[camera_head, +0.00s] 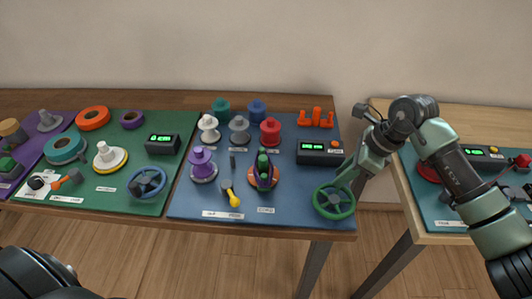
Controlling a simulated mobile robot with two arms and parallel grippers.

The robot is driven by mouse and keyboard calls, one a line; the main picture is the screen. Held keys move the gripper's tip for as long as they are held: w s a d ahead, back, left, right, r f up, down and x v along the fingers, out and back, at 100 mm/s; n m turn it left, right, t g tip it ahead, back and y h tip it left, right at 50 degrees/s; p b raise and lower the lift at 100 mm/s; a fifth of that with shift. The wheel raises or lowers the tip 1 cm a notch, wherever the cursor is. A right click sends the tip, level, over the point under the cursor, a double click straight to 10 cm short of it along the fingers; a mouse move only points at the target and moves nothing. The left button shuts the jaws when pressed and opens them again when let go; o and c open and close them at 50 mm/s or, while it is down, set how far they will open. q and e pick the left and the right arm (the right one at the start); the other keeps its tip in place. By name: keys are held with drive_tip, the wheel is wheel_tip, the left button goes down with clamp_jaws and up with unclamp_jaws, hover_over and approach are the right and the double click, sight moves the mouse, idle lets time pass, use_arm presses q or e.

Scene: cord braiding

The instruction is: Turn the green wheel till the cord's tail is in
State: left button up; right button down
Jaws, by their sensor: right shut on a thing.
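The green wheel (334,201) lies near the right front corner of the blue mat. My right gripper (349,182) reaches down from the right and is shut at the wheel's far right rim. The hold itself is small and partly hidden by the gripper. A purple cord wraps a braiding stand (263,172) left of the wheel, with dark green on its top. I cannot make out the cord's tail. My left arm shows only as a dark part at the lower left; its gripper is not in view.
The blue mat (290,205) also holds several spools, a black display box (320,152), orange pegs (316,118) and a yellow-handled tool (231,194). A green mat (120,195) with a blue wheel (147,183) lies left. A gap separates the right table (440,238).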

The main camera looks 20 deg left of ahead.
drive_tip(key=shift+d, duration=0.15)
drive_tip(key=c, duration=1.1)
unclamp_jaws()
drive_tip(key=shift+c, duration=0.2)
